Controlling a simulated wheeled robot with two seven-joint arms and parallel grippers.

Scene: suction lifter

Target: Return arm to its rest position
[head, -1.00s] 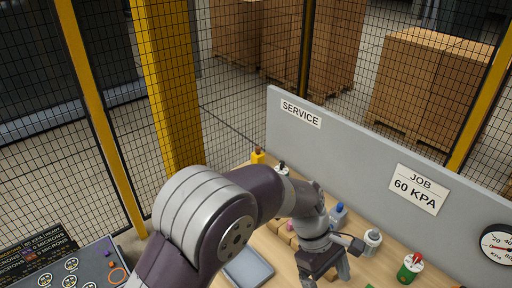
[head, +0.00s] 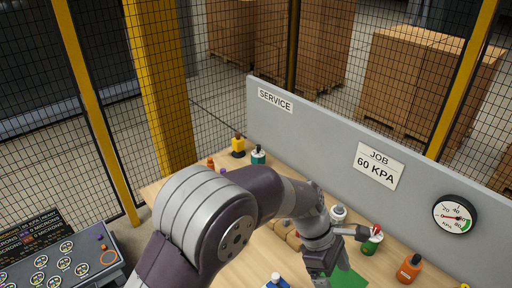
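My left arm (head: 258,195) comes in from the lower left and reaches over the wooden bench (head: 258,258). Its grey and dark wrist and gripper (head: 322,262) point down above the bench, beside a green mat (head: 348,278). The fingertips are not clear enough to tell whether they are open, shut or holding anything. My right gripper is not in view.
A grey panel (head: 315,130) with a pressure gauge (head: 455,214) stands behind the bench. Near the wrist are a white-topped jar (head: 338,213), a green container (head: 372,243) and an orange bottle (head: 409,268). A control console (head: 70,262) is at lower left.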

